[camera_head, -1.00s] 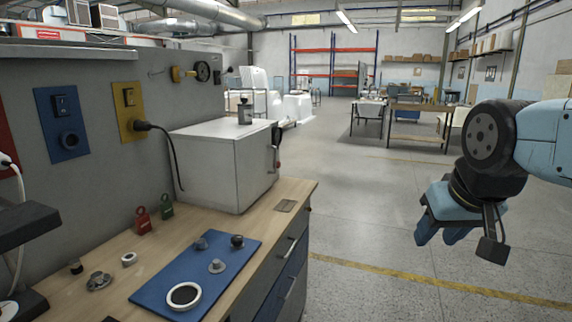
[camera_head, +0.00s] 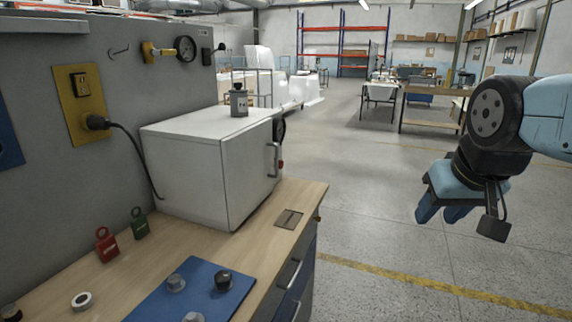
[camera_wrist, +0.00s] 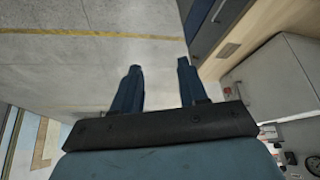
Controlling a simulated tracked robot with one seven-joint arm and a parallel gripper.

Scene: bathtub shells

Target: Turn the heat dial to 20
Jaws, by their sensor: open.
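A light grey box-shaped oven (camera_head: 185,178) stands on the wooden workbench, with a door handle (camera_head: 275,160) on its right-hand face. A dark round part (camera_head: 280,129), perhaps the heat dial, shows edge-on at that face above a small red part (camera_head: 281,164). No numbers or pointer can be read. My gripper (camera_head: 440,216) hangs over the floor, well right of the oven, with fingers pointing down. In the wrist view my gripper (camera_wrist: 158,66) has its fingers apart with nothing between them. The oven (camera_wrist: 275,84) shows there at the right edge.
A blue mat (camera_head: 150,306) with knobs lies on the bench (camera_head: 255,232). A cable runs from the yellow wall plate (camera_head: 80,103). Open floor lies right of the bench.

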